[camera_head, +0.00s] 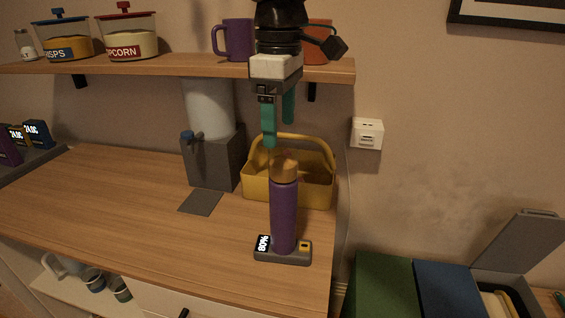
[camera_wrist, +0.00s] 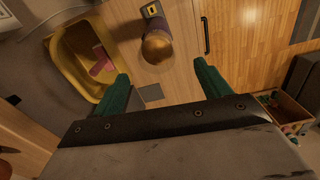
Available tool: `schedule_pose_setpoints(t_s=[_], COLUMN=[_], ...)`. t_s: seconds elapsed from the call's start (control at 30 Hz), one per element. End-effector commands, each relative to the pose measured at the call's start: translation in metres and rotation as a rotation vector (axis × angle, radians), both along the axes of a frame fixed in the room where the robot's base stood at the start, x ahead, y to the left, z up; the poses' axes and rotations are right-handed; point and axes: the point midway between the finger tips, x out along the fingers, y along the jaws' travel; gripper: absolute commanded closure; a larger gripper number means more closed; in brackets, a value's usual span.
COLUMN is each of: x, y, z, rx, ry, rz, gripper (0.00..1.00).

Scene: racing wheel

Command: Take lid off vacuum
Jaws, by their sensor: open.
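The purple vacuum flask (camera_head: 284,215) stands upright on a small grey base (camera_head: 285,257) with an 80% display, near the counter's front right. Its copper-coloured lid (camera_head: 285,167) is on top. In the wrist view the lid (camera_wrist: 157,46) lies ahead, between the lines of the fingers, with part of the purple body (camera_wrist: 154,24) beyond it. My gripper (camera_head: 279,133) has green fingers, points down and is above the lid. In the wrist view my gripper (camera_wrist: 161,71) is spread wide with nothing between the fingers, apart from the lid.
A yellow basket (camera_head: 262,187) with a handle stands behind the flask. A grey dispenser (camera_head: 211,160) is behind left. A shelf (camera_head: 160,69) with jars and a purple mug (camera_head: 238,39) runs above. The counter's left side (camera_head: 90,205) is clear.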

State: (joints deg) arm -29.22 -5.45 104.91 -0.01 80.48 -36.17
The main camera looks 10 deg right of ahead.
Motion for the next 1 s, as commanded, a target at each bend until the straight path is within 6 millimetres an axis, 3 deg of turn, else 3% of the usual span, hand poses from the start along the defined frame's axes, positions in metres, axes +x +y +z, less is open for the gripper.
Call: schedule_pose_setpoints(t_s=[0.53, 0.87, 1.0], x=[0.004, 0.004, 0.004], y=[-0.003, -0.004, -0.004], z=[-0.068, -0.076, -0.076], rx=[-0.001, 0.0, 0.0], ry=[0.003, 0.0, 0.0], rz=[0.008, 0.007, 0.007], gripper=[0.24, 0.24, 0.6])
